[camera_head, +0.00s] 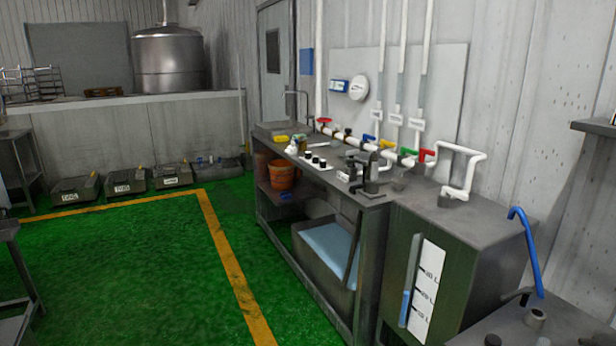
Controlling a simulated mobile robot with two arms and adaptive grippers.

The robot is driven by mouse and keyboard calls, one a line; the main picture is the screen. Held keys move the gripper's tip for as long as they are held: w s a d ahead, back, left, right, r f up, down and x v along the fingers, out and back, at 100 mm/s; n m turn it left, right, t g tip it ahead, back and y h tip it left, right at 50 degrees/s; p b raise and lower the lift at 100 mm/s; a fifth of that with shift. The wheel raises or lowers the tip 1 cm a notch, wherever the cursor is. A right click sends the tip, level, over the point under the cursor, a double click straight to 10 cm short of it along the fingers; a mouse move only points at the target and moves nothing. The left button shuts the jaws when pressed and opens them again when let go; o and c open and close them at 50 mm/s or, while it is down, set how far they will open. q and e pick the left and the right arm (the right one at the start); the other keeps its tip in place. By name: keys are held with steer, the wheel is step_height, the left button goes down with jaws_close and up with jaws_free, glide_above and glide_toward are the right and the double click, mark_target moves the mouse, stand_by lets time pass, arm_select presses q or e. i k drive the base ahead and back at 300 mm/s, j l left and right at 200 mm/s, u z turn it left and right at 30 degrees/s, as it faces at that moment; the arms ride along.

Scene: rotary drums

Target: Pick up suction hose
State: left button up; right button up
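A blue curved hose (528,252) stands at the right of the head view. It hooks over at the top, and its lower end meets a dark fitting on a grey surface. It is the only hose-like thing I can make out, but I cannot tell for sure that it is the suction hose. Neither of my grippers shows in this view, and nothing is seen holding the hose.
A grey tank with a level scale (424,292) stands left of the hose. A long bench (322,180) carries white pipes with coloured valves; an orange bucket (281,174) sits on its shelf. The green floor (130,260) is open. A dark table (14,280) edges the left.

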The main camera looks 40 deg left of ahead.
mark_target(375, 181)
steer(key=u, duration=1.05)
steer(key=z, duration=1)
steer(key=i+j, duration=0.3)
steer(key=j, duration=0.15)
steer(key=l+z, duration=0.05)
